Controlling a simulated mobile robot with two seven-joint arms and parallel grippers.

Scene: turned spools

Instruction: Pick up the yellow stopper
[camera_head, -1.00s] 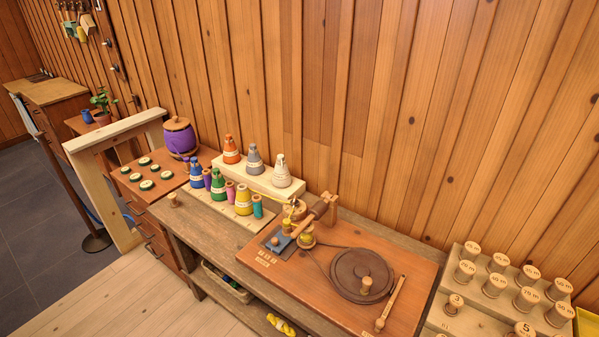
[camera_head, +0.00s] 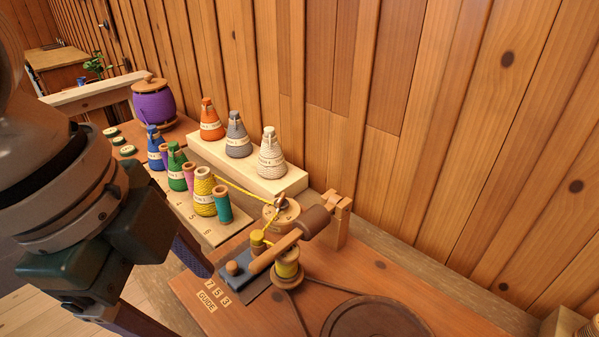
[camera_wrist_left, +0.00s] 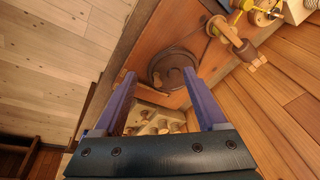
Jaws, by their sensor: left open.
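A small yellow stopper-like peg (camera_head: 257,239) stands on the wooden winding board, beside the wooden lever arm and behind the dark block. A spool wound with yellow thread (camera_head: 287,264) stands just right of it. My left gripper (camera_head: 168,290) is at the lower left, left of the board and apart from the peg. In the left wrist view its two purple fingers (camera_wrist_left: 159,77) are spread wide with nothing between them. Yellow parts (camera_wrist_left: 244,5) of the winder show at that view's top right; I cannot tell the peg apart there. My right gripper is not in view.
A yellow thread cone (camera_head: 204,192) and a teal spool (camera_head: 222,205) stand left of the winder. Grey (camera_head: 237,138) and white (camera_head: 271,155) cones stand on a raised block behind. A dark wheel (camera_head: 377,318) lies at the front. The board's right part is clear.

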